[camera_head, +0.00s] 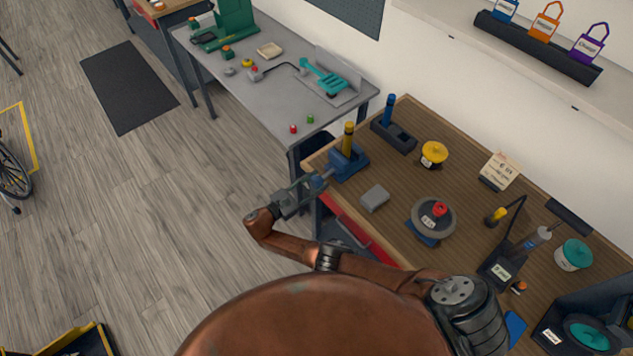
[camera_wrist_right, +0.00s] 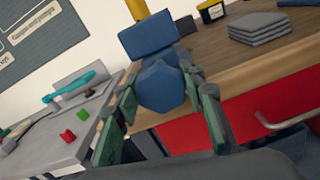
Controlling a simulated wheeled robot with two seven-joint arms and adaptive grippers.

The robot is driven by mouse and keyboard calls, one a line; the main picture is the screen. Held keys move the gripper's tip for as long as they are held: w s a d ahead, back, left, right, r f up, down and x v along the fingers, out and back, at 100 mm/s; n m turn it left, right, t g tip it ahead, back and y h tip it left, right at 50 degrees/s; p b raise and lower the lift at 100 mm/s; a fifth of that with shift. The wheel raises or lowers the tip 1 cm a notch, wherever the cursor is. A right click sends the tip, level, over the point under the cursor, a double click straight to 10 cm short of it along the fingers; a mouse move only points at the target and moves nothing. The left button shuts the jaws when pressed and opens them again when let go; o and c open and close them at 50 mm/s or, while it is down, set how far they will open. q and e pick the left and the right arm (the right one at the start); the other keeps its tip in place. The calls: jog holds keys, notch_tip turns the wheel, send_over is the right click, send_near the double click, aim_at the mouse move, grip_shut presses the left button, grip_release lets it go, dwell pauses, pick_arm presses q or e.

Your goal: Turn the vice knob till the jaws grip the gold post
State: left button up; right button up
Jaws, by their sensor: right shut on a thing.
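The blue vice (camera_head: 350,163) stands at the left corner of the wooden bench. The gold post (camera_head: 348,138) stands upright at the vice; its lower end shows at the top of the wrist view (camera_wrist_right: 138,10). Whether the jaws touch the post cannot be told. The blue faceted vice knob (camera_wrist_right: 162,88) faces me at the front of the vice (camera_wrist_right: 148,37). My right gripper (camera_head: 319,182) reaches it from the lower left and is shut on the knob, one finger on each side. In the head view the gripper mostly hides the knob. My left gripper is not in view.
A grey table (camera_head: 270,100) adjoins at the left. Red drawers (camera_head: 362,226) are below.

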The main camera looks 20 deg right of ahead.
jog(key=shift+m, duration=1.2)
jog(key=o, duration=1.2)
jog(key=v, duration=0.7)
jog(key=shift+s+a, duration=0.1)
jog(key=shift+a, duration=0.15)
